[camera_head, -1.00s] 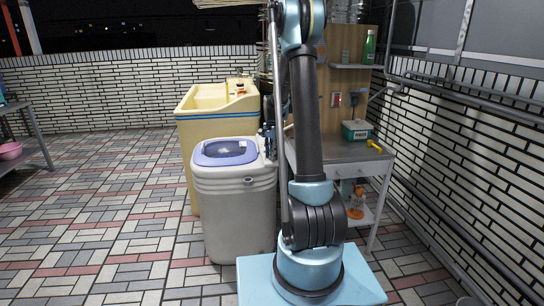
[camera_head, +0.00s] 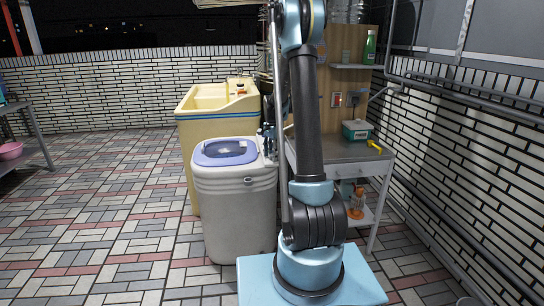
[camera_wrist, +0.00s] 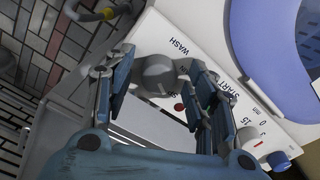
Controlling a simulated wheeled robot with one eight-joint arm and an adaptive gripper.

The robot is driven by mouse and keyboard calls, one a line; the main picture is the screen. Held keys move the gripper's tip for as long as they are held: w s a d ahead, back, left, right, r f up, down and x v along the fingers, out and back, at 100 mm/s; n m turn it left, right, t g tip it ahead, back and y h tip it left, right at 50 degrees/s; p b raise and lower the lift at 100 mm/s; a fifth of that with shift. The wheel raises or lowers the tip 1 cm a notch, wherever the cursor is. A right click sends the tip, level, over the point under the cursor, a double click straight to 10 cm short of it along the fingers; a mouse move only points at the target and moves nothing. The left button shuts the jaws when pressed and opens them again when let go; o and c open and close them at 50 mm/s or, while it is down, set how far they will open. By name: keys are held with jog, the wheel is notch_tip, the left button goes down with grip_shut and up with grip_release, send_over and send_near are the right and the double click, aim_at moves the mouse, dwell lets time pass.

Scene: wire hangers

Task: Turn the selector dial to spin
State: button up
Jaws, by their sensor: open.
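The washing machine (camera_head: 236,215) is a pale grey tub with a blue-violet lid (camera_head: 224,153); its lid also shows at the upper right of the wrist view (camera_wrist: 275,60). In the wrist view its white control panel (camera_wrist: 150,32) runs diagonally, with "WASH" and "START" printed on it. A grey selector dial (camera_wrist: 156,76) sits between the fingers of my gripper (camera_wrist: 162,84). My gripper is open, one finger on each side of the dial; I cannot tell whether they touch it. A label starting with "S" beside a red dot is partly hidden by a finger.
A second knob (camera_wrist: 278,160) sits at the panel's lower right end, near minute marks. A yellow sink (camera_head: 205,105) stands behind the washer. A metal table (camera_head: 345,152) with a green box (camera_head: 356,130) stands to the right.

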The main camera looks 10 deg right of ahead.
jog(key=shift+r, duration=0.1)
notch_tip(320, 180, up, 12)
dwell(0.5)
jog(key=s+r+n+t, duration=0.1)
jog(key=s+r+n, duration=0.15)
jog(key=s, duration=0.95)
jog(key=s+r+n, duration=0.2)
jog(key=s+n, duration=0.2)
jog(key=s, duration=0.8)
jog(key=s+f+n, duration=0.3)
jog(key=s+f, duration=0.2)
jog(key=s, duration=0.5)
jog(key=s+f+n+t, duration=0.1)
jog(key=s+f+n, duration=0.2)
jog(key=s+f, duration=0.3)
jog(key=s, duration=0.4)
jog(key=shift+s, duration=0.3)
